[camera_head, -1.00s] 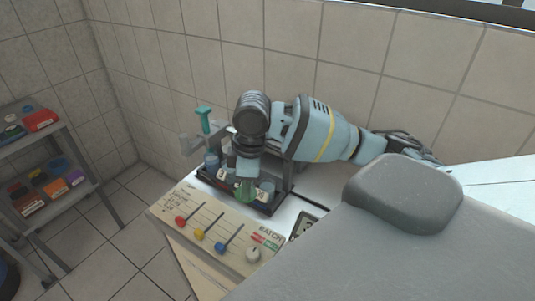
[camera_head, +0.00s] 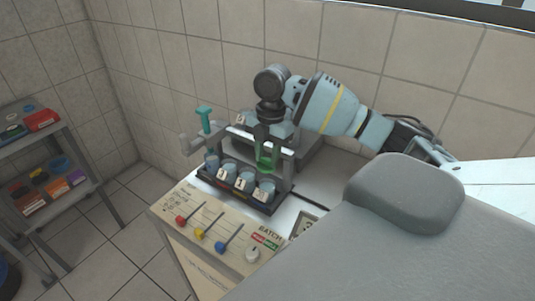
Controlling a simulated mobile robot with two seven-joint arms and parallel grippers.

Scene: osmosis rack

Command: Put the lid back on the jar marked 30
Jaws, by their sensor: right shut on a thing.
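My right gripper (camera_head: 264,152) comes in from the right and is shut on a small green piece (camera_head: 264,163), which may be the lid. It is held above and behind the front row of jars, near the rack's right end. Several blue-grey jars, one of them here (camera_head: 265,189), stand in the dark rack (camera_head: 232,192). White number tags sit on their fronts; one seems to read 1, and I cannot make out a 30. My left gripper is not in view.
A panel (camera_head: 215,228) with red, yellow and blue sliders and a white knob lies in front of the rack. A teal-handled part (camera_head: 205,119) stands at the rack's left. A tiled wall is close behind. A shelf (camera_head: 45,165) with coloured items is far left.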

